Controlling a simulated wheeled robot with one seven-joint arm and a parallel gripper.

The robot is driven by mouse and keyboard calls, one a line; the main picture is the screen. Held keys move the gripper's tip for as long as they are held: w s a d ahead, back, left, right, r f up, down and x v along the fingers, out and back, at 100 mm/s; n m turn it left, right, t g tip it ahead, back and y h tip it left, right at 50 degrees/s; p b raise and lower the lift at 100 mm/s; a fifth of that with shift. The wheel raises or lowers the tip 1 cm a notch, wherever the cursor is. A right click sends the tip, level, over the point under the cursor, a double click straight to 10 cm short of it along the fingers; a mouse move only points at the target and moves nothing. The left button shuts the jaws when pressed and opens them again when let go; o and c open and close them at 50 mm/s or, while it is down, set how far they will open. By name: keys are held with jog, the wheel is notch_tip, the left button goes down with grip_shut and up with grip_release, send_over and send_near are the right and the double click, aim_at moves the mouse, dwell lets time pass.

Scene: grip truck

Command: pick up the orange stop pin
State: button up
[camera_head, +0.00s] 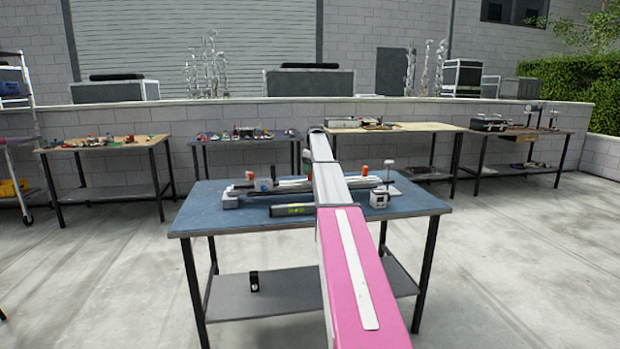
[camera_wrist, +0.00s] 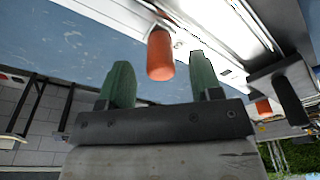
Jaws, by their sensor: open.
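An orange stop pin (camera_wrist: 160,55) stands out from beside a silver rail (camera_wrist: 225,30) in the wrist view. My gripper (camera_wrist: 161,66) is open, with its two green fingers on either side of the pin's orange end. I see a gap between the pin and each finger; whether the pin is fully between the fingertips in depth, I cannot tell.
The rail assembly lies on a blue-topped table (camera_head: 420,204). A dark block (camera_wrist: 285,75) and another orange piece (camera_wrist: 264,107) are right of the fingers in the wrist view. Other tables line the wall behind.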

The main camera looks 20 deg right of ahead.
aim_at(310, 178)
jog(key=f, duration=0.3)
jog(key=shift+w+a+f, duration=0.25)
jog(key=shift+f, duration=0.15)
jog(key=shift+c, duration=0.2)
jog(key=c, duration=0.9)
jog(key=shift+r, duration=0.1)
